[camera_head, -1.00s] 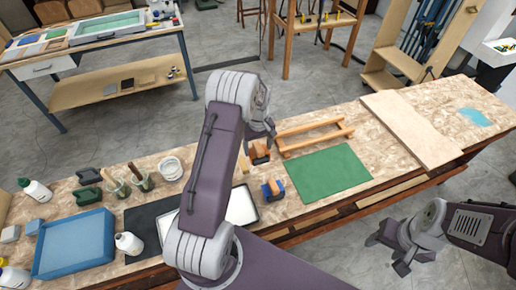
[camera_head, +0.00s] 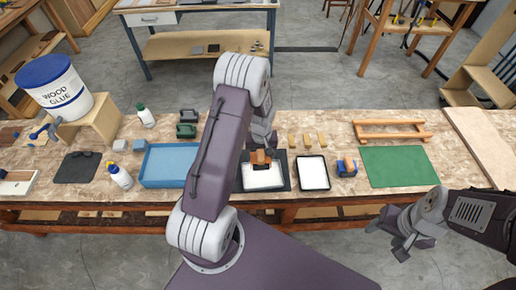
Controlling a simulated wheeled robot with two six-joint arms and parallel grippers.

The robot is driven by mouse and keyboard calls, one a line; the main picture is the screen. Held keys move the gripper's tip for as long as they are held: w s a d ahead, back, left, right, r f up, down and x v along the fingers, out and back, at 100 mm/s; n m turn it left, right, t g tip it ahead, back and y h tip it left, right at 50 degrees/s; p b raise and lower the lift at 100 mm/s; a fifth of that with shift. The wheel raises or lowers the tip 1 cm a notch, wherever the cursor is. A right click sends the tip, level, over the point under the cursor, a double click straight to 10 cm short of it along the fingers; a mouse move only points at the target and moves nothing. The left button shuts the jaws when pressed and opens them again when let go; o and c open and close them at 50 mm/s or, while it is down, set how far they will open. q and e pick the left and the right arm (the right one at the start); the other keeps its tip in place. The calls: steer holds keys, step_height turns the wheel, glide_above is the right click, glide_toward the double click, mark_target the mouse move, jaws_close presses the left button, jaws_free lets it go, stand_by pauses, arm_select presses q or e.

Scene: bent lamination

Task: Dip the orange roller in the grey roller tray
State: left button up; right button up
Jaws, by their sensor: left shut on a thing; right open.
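The orange roller (camera_head: 260,158) is in my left gripper (camera_head: 262,148), which is shut on it. The roller is over the far part of a dark grey tray (camera_head: 284,181) with a white area inside. I cannot tell whether the roller touches the white area. My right gripper (camera_head: 402,245) is open and empty, in front of the bench at the lower right.
A blue roller (camera_head: 347,168) and green mat (camera_head: 398,167) lie to the right. Small wooden blocks (camera_head: 307,140) and a wooden frame (camera_head: 391,130) lie behind. A blue tray (camera_head: 167,165), bottles and a glue bucket (camera_head: 55,88) stand left on the bench (camera_head: 100,205).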

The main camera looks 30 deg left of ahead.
arm_select(q)
steer(key=shift+w+d, duration=0.35)
steer(key=shift+w, duration=0.1)
steer(key=shift+s+a+f+b, duration=0.15)
steer(key=shift+s+f+b, duration=0.05)
steer(key=shift+f+b, duration=0.5)
step_height(320, 180, down, 5)
steer(key=b, duration=0.4)
steer(key=shift+w, duration=0.15)
steer(key=shift+f, duration=0.25)
arm_select(e)
steer(key=f, duration=0.5)
steer(key=shift+w+d+f, duration=0.15)
steer(key=shift+w+f, duration=0.05)
steer(key=shift+f, duration=0.05)
arm_select(q)
steer(key=shift+r, duration=0.15)
step_height(320, 180, up, 6)
steer(key=p, duration=0.4)
steer(key=shift+r, duration=0.1)
arm_select(e)
step_height(320, 180, up, 5)
steer(key=shift+f, duration=0.1)
